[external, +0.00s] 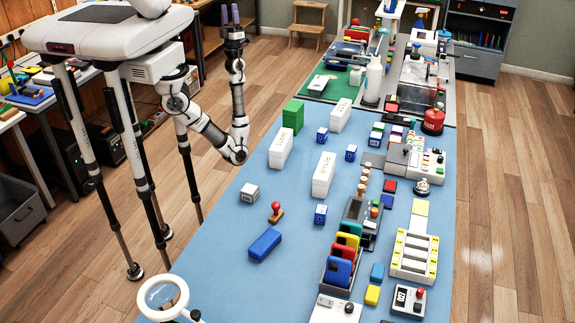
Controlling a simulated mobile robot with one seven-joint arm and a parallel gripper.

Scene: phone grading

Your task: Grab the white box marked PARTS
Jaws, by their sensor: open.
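Three tall white boxes stand on the blue table (225,225): one at the left (281,149), one nearer the camera (323,176) and one farther back (340,115). A small white cube-like box (249,193) sits near the left edge. Their markings are too small to read, so I cannot tell which is marked PARTS. My gripper (230,15) is raised, fingers up, open and empty. It is well above and apart from the boxes, toward the back left.
A green box (293,115) stands close behind the left white box. A red-handled stamp (276,212), a blue case (265,244) and small blue cubes (320,214) are nearby. A magnifier (163,295) is at the front. The left front surface is mostly clear.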

